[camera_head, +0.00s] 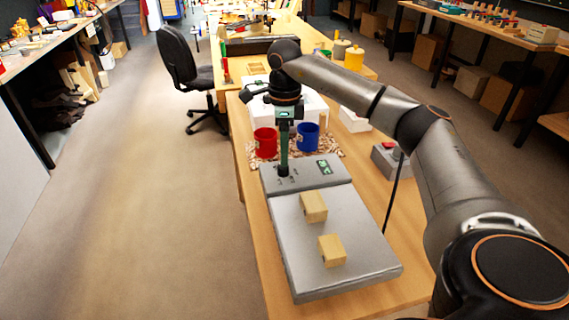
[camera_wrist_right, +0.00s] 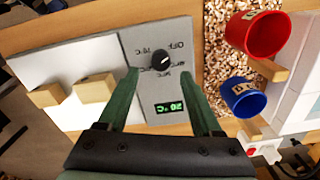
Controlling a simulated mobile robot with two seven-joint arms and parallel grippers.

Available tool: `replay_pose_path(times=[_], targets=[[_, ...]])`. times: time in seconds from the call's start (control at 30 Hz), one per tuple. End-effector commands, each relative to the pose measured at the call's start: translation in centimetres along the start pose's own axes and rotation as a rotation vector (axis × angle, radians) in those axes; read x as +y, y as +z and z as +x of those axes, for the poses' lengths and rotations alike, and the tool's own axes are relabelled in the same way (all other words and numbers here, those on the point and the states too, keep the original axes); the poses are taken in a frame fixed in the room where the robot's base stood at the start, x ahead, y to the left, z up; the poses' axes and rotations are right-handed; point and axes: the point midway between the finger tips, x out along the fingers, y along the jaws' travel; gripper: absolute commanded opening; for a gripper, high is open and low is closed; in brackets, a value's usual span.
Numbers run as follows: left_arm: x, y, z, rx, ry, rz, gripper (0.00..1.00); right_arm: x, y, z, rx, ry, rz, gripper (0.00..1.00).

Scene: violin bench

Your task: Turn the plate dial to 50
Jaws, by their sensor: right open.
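The grey hot plate (camera_head: 335,235) lies on the wooden bench, with a control panel at its far end. The black plate dial (camera_wrist_right: 160,61) sits on that panel in the wrist view, with small printed marks around it. A green lit readout (camera_wrist_right: 169,107) is beside it; it also shows in the head view (camera_head: 324,167), and I cannot read its digits surely. My right gripper (camera_head: 283,170) points down over the panel, open. In the wrist view, its fingertips (camera_wrist_right: 161,71) are apart on either side of the dial; contact is unclear. My left gripper is out of view.
Two wooden blocks (camera_head: 314,206) (camera_head: 332,250) sit on the plate. A red cup (camera_head: 265,141) and a blue cup (camera_head: 307,136) stand on wood chips just behind the panel. A grey box with a red button (camera_head: 388,158) is to the right.

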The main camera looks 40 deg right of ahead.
Motion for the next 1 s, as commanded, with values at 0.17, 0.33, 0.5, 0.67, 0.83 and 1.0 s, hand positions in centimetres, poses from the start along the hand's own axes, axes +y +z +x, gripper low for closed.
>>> replay_pose_path(times=[0.17, 0.33, 0.5, 0.67, 0.83, 1.0], targets=[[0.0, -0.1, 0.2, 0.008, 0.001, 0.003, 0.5, 0.0, 0.0, 3.1, 0.002, 0.001, 0.0, 0.66], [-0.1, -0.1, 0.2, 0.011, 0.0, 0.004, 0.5, 0.0, 0.0, 4.3, 0.001, 0.001, 0.0, 0.66], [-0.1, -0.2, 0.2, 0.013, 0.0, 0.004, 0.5, 0.0, 0.0, 4.6, 0.0, 0.0, 0.0, 0.66], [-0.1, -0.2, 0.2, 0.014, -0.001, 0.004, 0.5, 0.0, 0.0, 4.5, 0.0, 0.0, 0.0, 0.65], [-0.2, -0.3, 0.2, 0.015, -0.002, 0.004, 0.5, 0.0, 0.0, 4.5, 0.0, 0.0, 0.0, 0.46], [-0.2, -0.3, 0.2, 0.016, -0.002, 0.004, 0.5, 0.0, 0.0, 4.5, 0.0, 0.0, 0.0, 0.27]])
